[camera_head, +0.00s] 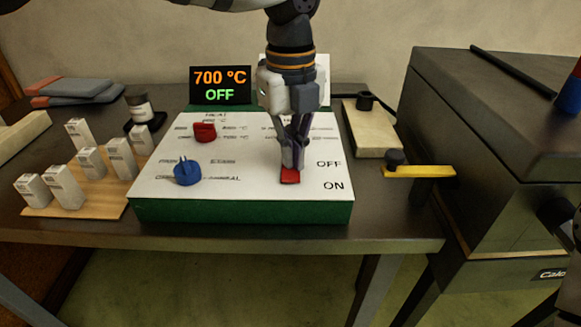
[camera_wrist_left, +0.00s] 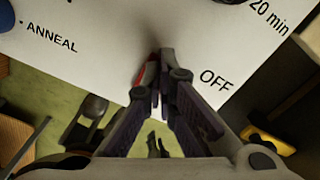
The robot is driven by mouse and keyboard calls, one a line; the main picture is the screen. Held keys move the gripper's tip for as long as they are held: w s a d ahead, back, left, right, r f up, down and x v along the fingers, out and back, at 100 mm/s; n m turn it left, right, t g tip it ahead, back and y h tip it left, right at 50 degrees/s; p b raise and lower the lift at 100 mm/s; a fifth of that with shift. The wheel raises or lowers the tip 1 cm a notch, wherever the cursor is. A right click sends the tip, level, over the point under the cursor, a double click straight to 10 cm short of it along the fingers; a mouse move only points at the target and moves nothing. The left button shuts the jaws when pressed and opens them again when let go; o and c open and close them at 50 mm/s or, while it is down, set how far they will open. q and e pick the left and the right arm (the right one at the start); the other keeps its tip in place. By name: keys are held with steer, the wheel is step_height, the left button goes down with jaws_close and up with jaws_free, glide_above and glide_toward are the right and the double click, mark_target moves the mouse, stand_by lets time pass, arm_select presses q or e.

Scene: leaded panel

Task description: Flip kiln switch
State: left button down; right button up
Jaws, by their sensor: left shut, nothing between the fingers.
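The kiln control box (camera_head: 160,210) has a white top with a green front and stands on the table. A red switch (camera_head: 290,178) sits at its right side beside the OFF and ON labels. My left gripper (camera_head: 292,166) comes down from above with its fingers shut, right at the red switch; nothing is held between them. In the left wrist view the shut fingertips (camera_wrist_left: 160,84) are close against the red switch (camera_wrist_left: 147,72), which is partly hidden. I cannot tell whether they touch. The display (camera_head: 220,85) reads 700 °C and OFF.
A red knob (camera_head: 204,132) and a blue knob (camera_head: 187,172) stand on the box's left part. Several pale blocks (camera_head: 122,158) stand on a wooden board at left. The dark kiln (camera_head: 480,150) with a yellow handle (camera_head: 425,171) is at right.

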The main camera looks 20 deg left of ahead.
arm_select(q)
steer(key=shift+f, duration=0.1)
step_height(320, 180, up, 4)
steer(key=shift+r+p, duration=0.25)
steer(key=shift+p, duration=0.1)
steer(key=shift+r, duration=1.25)
arm_select(e)
steer(key=shift+w+r+t, duration=0.3)
steer(key=shift+w+r, duration=0.25)
steer(key=shift+w, duration=0.1)
arm_select(q)
steer(key=shift+f, duration=0.1)
